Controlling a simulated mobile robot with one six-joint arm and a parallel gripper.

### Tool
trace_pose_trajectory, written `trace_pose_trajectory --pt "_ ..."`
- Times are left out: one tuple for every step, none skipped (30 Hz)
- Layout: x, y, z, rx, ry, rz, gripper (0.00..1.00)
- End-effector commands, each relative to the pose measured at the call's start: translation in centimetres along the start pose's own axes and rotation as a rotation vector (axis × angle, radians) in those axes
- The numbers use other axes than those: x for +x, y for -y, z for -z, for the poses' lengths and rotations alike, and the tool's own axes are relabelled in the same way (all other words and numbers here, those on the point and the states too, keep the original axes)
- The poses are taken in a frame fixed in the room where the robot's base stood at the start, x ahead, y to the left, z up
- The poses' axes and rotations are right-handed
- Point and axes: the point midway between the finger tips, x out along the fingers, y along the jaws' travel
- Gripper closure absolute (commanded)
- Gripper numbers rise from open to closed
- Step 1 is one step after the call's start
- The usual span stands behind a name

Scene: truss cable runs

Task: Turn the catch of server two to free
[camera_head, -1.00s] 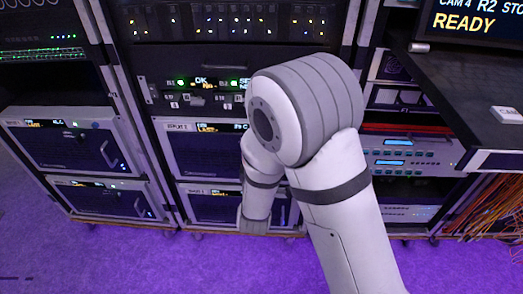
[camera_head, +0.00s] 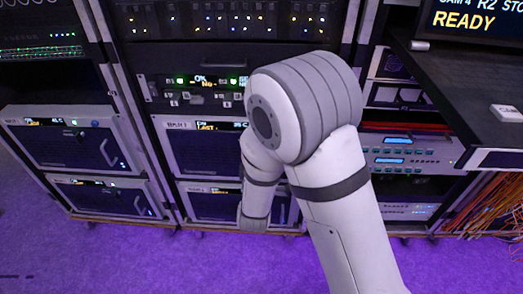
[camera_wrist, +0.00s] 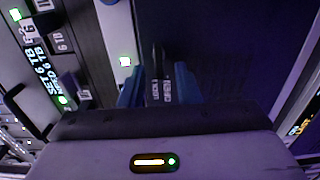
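In the wrist view my gripper (camera_wrist: 158,88) shows two blue fingers, apart, in front of a dark server face (camera_wrist: 225,45). Small markings that seem to read lock and free show in the gap between the fingers. A dark, narrow shape by these markings may be the catch (camera_wrist: 157,58); its angle and any contact with the fingers are unclear. In the head view my arm reaches down to the lower middle server (camera_head: 208,205) and covers its right part. My gripper is hidden there. I cannot read the server's label for certain.
An upper middle server (camera_head: 190,150) sits above it. Two similar servers (camera_head: 75,150) stand in the left rack. Grey units (camera_head: 405,158) are at the right, below a dark desk (camera_head: 470,100). Orange cables (camera_head: 490,215) hang at far right. The purple floor in front is clear.

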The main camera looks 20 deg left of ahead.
Motion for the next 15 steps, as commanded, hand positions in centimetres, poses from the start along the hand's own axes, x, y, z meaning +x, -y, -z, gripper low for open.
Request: trace_pose_trajectory --pt "-0.1 0.0 0.0 0.000 -0.001 0.000 0.71" --pt "-0.3 0.0 0.1 0.000 -0.001 0.001 0.71" --pt "-0.7 0.0 0.1 -0.001 -0.003 0.002 0.71" --pt "-1.0 0.0 0.1 -0.001 -0.003 0.002 0.71" --pt "-1.4 -0.1 0.1 -0.001 -0.003 0.002 0.71" --pt "-2.0 -0.1 0.1 -0.002 -0.003 0.002 0.71" --pt "-2.6 -0.1 0.1 -0.003 -0.004 0.003 0.71" --pt "-3.1 -0.1 0.1 -0.002 -0.005 0.002 0.71" --pt "-3.8 -0.1 0.1 -0.002 -0.004 0.002 0.71" --pt "-4.4 -0.1 0.1 -0.002 -0.004 0.003 0.71" --pt "-4.9 -0.1 0.1 -0.002 -0.005 0.002 0.71" --pt "-5.5 -0.1 0.0 -0.003 -0.003 0.001 0.71" --pt "-5.9 -0.1 0.1 -0.002 -0.004 0.002 0.71" --pt "-6.3 0.0 0.1 -0.001 -0.004 0.002 0.71" --pt "-6.7 0.0 0.0 -0.002 -0.002 0.002 0.71"
